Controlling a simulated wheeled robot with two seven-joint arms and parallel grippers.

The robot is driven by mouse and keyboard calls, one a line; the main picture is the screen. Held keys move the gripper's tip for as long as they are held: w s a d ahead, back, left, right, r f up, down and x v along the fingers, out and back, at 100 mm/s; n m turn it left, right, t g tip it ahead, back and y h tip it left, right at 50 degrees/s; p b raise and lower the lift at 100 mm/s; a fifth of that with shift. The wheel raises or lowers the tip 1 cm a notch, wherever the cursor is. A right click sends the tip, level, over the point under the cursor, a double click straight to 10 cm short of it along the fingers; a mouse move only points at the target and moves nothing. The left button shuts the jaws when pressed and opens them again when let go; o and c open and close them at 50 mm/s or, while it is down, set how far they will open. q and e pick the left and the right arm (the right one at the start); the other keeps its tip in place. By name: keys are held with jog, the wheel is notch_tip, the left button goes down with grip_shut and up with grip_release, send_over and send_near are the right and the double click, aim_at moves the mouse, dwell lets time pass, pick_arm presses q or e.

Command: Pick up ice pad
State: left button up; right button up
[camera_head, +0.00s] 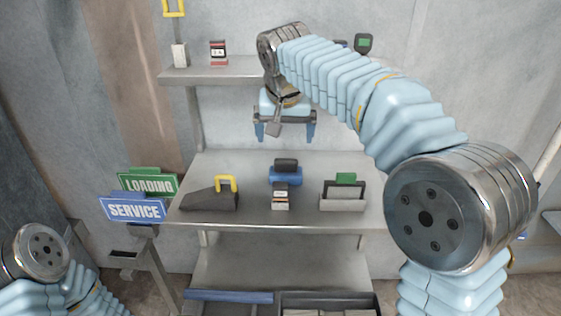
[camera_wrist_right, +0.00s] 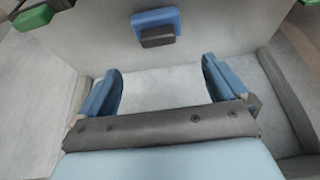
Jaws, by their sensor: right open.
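A blue block with dark parts (camera_head: 285,175), which may be the ice pad, stands at the back middle of the middle shelf. It also shows at the top of the right wrist view (camera_wrist_right: 155,20). My right gripper (camera_head: 285,131) is open, with blue fingers pointing down, above and apart from the block. In the right wrist view nothing is between its fingers (camera_wrist_right: 162,75). My left arm shows at the lower left of the head view, but its gripper is out of frame.
On the middle shelf (camera_head: 260,217), a small labelled box (camera_head: 280,198) stands in front of the block. A dark wedge with a yellow handle (camera_head: 210,198) is left, a grey holder with a green piece (camera_head: 343,198) right. The upper shelf (camera_head: 215,75) holds small boxes.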

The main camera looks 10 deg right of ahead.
aim_at(286, 161)
jog(key=x, duration=0.8)
jog(key=shift+f+b, duration=0.15)
jog(key=shift+b, duration=0.15)
jog(key=x, duration=0.5)
jog(key=shift+d+f, duration=0.15)
jog(key=shift+f, duration=0.05)
jog(key=shift+s, duration=0.1)
jog(key=shift+c, duration=0.2)
jog(key=c, duration=0.7)
